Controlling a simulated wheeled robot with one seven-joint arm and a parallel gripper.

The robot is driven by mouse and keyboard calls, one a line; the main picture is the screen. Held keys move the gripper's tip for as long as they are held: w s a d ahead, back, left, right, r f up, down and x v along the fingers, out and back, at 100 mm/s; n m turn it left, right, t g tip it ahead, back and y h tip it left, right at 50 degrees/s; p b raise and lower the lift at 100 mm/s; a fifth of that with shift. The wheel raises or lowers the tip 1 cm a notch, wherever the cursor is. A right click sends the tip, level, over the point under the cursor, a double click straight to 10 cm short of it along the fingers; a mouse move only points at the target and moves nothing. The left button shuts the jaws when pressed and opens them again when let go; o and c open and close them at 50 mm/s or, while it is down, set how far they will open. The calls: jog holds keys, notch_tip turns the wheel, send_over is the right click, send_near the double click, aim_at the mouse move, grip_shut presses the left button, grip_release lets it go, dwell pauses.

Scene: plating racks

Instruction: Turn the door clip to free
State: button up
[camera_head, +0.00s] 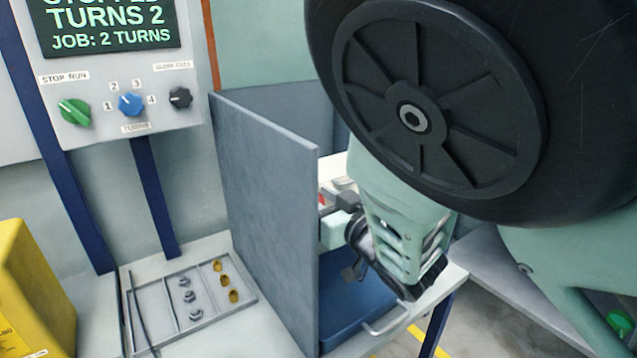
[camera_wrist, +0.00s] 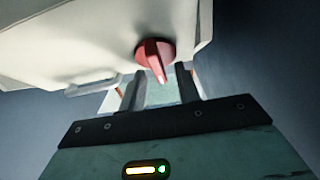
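A red turn knob (camera_wrist: 155,54) with a white-tipped pointer, apparently the door clip, is on a pale surface in the wrist view. Its pointer aims down and slightly right, toward the gap between my fingers. My gripper (camera_wrist: 159,84) is open, with one dark finger on each side below the knob. The fingers look empty; I cannot tell whether they touch the knob.
The grey upright panel (camera_head: 265,190) stands left of my gripper. A blue tray (camera_head: 345,318) lies below it. A control box (camera_head: 110,85) with green, blue and black knobs is at the upper left. A parts tray (camera_head: 150,300) and yellow box (camera_head: 35,290) are at lower left.

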grip_shut()
jog(key=shift+n+y, duration=0.3)
jog(key=shift+n, duration=0.3)
jog(key=n+g+y, duration=0.1)
jog(key=n, duration=0.1)
jog(key=n+g, duration=0.1)
jog(key=n, duration=0.1)
jog(key=shift+y+b, duration=0.3)
jog(key=shift+y, duration=0.1)
jog(key=n+g, duration=0.2)
jog(key=n, duration=0.1)
jog(key=n+g+y, duration=0.1)
jog(key=n, duration=0.3)
jog(key=shift+g, duration=0.4)
jog(key=n+g, duration=0.1)
jog(key=n, duration=0.1)
jog(key=n+g, duration=0.1)
jog(key=n, duration=0.2)
jog(key=shift+s+a+g+p, duration=0.1)
jog(key=shift+s+g+p, duration=0.05)
jog(key=shift+g+p, duration=0.2)
jog(key=shift+f+n+g+h+p, duration=0.1)
jog(key=shift+n+g+h+p, duration=0.25)
jog(key=shift+n, duration=0.7)
jog(key=shift+f+n+g+h+p, duration=0.15)
jog(key=shift+n+g+h, duration=0.3)
jog(key=shift+n, duration=0.6)
